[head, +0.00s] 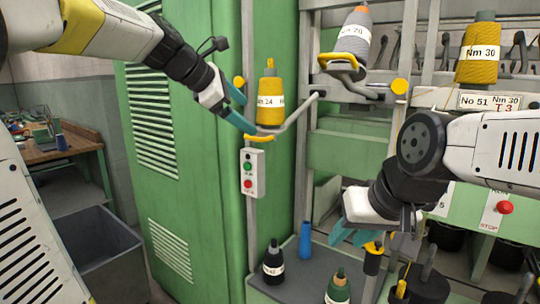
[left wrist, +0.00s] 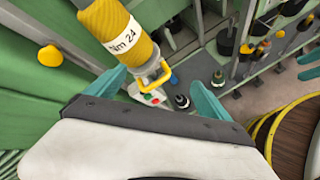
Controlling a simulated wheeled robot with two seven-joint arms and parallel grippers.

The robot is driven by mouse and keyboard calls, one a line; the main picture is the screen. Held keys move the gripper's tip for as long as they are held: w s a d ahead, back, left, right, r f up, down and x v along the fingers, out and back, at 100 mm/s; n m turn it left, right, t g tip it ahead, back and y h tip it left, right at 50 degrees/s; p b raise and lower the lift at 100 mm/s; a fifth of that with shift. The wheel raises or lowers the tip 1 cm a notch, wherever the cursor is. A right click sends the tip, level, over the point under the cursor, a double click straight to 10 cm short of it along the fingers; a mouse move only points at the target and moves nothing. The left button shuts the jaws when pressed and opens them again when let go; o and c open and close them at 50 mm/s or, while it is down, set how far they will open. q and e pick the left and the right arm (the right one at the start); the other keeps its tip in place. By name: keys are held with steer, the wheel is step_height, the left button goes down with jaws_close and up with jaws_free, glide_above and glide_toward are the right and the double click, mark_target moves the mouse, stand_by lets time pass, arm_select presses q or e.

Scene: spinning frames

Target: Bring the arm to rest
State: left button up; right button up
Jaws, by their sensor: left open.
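My left arm comes in from the upper left in the head view. Its gripper (head: 243,109) is open, with teal fingers just left of the yellow Nm 24 bobbin (head: 269,98). The bobbin stands upright on a yellow-tipped holder (head: 262,137). In the left wrist view the gripper's fingers (left wrist: 155,92) are spread with nothing held between them, and the bobbin (left wrist: 118,32) lies beyond them. I cannot tell whether a finger touches it. My right gripper (head: 354,235) points down at the lower right above dark spools; its finger gap is unclear.
A grey bobbin (head: 353,40) and a yellow Nm 30 bobbin (head: 480,52) sit on the frame. A switch box (head: 252,173) hangs below the holder. A green cabinet (head: 185,150) stands behind the left arm. Spools and a blue tube (head: 305,240) stand on a dark shelf.

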arm_select(q)
steer(key=s+a+f+m+y, duration=0.2)
steer(key=s+a+f+m, duration=0.1)
steer(key=s+f+m, duration=0.6)
steer(key=s+a+f+m+g+y, duration=0.1)
steer(key=s+a+f+m+y, duration=0.2)
steer(key=s+f+m, duration=0.7)
steer(key=s+a, duration=0.1)
steer(key=s, duration=0.3)
steer(key=shift+f+g, duration=0.2)
steer(key=shift+g, duration=0.1)
